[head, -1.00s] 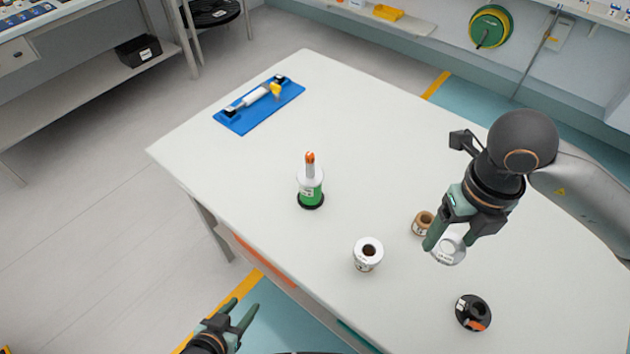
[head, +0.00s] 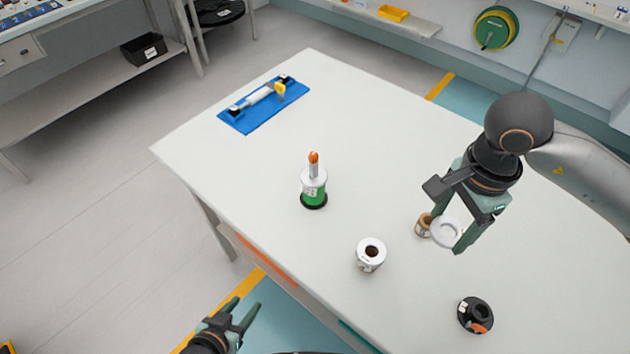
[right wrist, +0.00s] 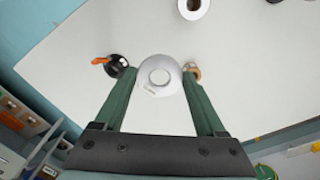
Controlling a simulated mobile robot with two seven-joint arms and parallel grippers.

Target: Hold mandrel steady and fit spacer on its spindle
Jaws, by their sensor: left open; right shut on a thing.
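The mandrel (head: 313,196) stands upright on the table, with a black base, green and white rings around its spindle, and an orange tip. Its spindle top is bare. My right gripper (head: 449,236) is shut on a white ring with a hole, likely the spacer (head: 441,234), above the table right of the mandrel. The right wrist view shows this spacer (right wrist: 160,79) between both fingers. My left gripper (head: 243,318) is open and empty, low in front of the table's near edge, apart from the mandrel.
A white roll (head: 371,246) stands between mandrel and right gripper. A black piece with orange (head: 476,322) is near the front right.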

